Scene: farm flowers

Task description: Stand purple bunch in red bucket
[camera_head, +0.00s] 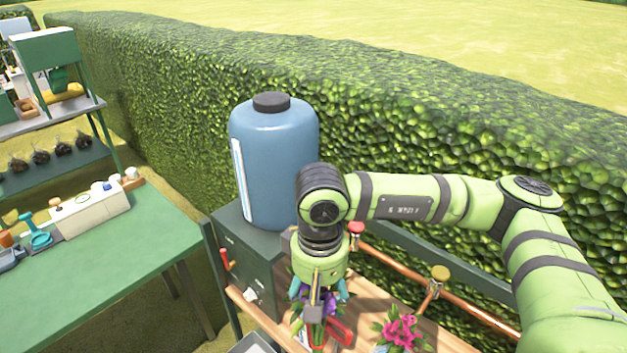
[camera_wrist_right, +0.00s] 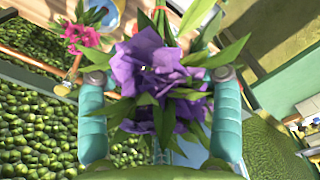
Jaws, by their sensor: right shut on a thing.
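The purple bunch (camera_head: 316,303) is between the teal fingers of my right gripper (camera_head: 320,291), which is shut on it and points down over the wooden bench. In the right wrist view the purple blooms (camera_wrist_right: 150,70) and green leaves fill the space between the fingers, with stems running to the top of the picture. A red shape (camera_head: 341,331) shows just beside and below the bunch in the head view. It may be the red bucket, but its outline is mostly hidden, and I cannot tell whether the stems are inside it. My left gripper is out of view.
Pink flowers (camera_head: 401,330) stand on the bench to the right. A large blue tank (camera_head: 273,160) stands on a dark green cabinet behind. A copper pipe with red and yellow taps (camera_head: 440,272) runs along the back. A green table (camera_head: 110,270) is at left.

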